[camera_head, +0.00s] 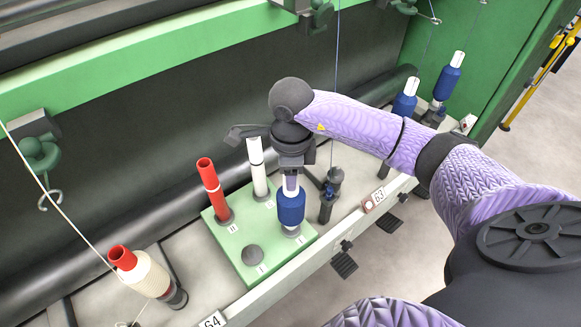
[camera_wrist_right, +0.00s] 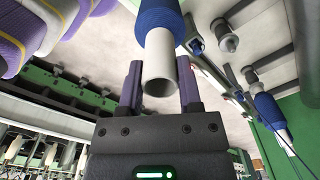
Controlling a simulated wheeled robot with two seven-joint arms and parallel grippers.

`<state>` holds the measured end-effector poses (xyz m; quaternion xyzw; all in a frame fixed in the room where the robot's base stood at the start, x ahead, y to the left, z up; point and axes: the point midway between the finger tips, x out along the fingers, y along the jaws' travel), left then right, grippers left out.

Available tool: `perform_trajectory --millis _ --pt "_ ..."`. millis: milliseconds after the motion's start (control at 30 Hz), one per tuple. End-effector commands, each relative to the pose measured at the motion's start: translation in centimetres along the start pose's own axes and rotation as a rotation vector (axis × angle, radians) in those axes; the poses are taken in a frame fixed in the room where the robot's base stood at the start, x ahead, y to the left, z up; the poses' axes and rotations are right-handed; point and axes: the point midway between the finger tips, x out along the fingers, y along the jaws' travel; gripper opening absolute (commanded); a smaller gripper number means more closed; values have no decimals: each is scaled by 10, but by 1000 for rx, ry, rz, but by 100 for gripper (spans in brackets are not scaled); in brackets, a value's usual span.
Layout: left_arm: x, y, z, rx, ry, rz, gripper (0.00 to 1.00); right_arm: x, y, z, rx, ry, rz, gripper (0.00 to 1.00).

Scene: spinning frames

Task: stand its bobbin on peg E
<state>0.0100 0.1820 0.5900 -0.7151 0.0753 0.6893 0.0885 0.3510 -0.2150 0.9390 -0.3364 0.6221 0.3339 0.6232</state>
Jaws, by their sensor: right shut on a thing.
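A bobbin with blue yarn on a white tube (camera_head: 291,208) is upright at the front right corner of a green peg board (camera_head: 222,243). My right gripper (camera_head: 291,180) is above it, shut on the top of its white tube. In the right wrist view the tube (camera_wrist_right: 159,80) is between the two purple fingers (camera_wrist_right: 160,88). The bobbin's foot is at a grey peg base (camera_head: 292,231); I cannot tell whether it is fully seated. The board's peg labels are too small to read surely. My left gripper is not in view.
On the board stand a red tube (camera_head: 211,186) and a white tube (camera_head: 257,165); a grey peg base (camera_head: 253,254) at the front is bare. A cream bobbin on a red tube (camera_head: 147,273) leans at left. Blue bobbins (camera_head: 447,82) stand at right.

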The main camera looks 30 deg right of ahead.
Motion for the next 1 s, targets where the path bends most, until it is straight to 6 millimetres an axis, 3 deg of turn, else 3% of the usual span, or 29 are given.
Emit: perform_trajectory --millis 133,967,1000 --pt "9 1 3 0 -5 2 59 11 0 0 0 -1 0 0" --pt "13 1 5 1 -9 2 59 17 1 -1 1 0 -1 0" --pt "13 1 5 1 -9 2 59 17 1 0 1 0 -1 47"
